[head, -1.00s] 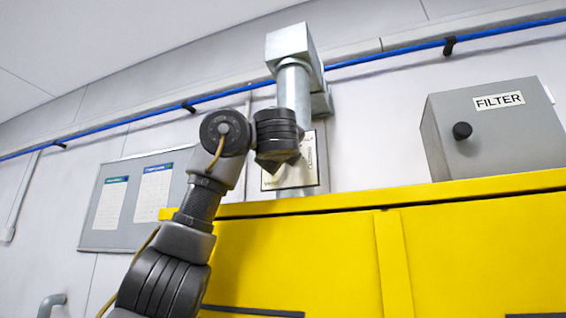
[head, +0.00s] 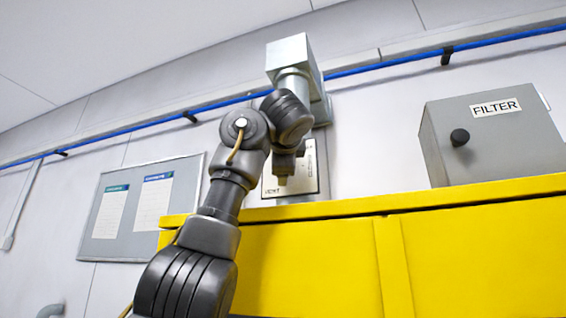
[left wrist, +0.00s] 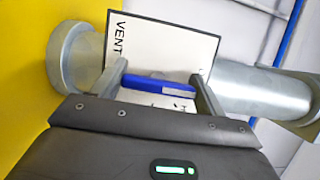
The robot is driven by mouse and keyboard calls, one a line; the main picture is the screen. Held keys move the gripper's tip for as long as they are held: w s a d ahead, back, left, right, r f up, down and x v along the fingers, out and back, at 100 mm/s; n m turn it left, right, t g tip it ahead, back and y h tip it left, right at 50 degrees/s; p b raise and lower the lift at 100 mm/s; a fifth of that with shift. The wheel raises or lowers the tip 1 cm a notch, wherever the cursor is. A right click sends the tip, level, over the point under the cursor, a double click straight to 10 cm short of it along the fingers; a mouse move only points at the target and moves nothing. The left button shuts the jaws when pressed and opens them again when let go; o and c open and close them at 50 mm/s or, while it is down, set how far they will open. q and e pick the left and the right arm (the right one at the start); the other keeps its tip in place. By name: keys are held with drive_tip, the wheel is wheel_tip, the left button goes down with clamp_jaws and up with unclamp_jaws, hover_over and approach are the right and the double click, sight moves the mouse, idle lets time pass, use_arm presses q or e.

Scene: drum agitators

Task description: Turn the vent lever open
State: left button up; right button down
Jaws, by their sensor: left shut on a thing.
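The vent lever (left wrist: 158,85) shows in the left wrist view as a blue bar between the two fingers of my left gripper (left wrist: 158,72). The gripper is shut on it. Behind it is a pale plate (left wrist: 170,45) marked VENT, beside the metal vent pipe (left wrist: 245,92). In the head view, my left gripper (head: 284,178) is in front of the plate (head: 309,178), below the grey duct box (head: 288,52). My arm hides most of the pipe and the lever there. My right gripper is not in view.
A yellow cabinet (head: 310,260) fills the lower part of the head view. A grey FILTER box (head: 500,145) with a black knob stands on the right. A blue cable (head: 380,67) runs along the wall, and a notice board (head: 120,240) hangs at left.

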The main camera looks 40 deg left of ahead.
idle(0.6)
use_arm(q)
drive_tip(key=o, duration=1)
drive_tip(key=shift+a, duration=0.1)
drive_tip(key=shift+s+d+f+b, duration=0.15)
drive_tip(key=shift+s+d+b, duration=0.25)
drive_tip(key=b+v, duration=0.3)
drive_tip(key=v, duration=0.6)
drive_tip(key=shift+s+d, duration=0.2)
drive_tip(key=shift+s, duration=0.15)
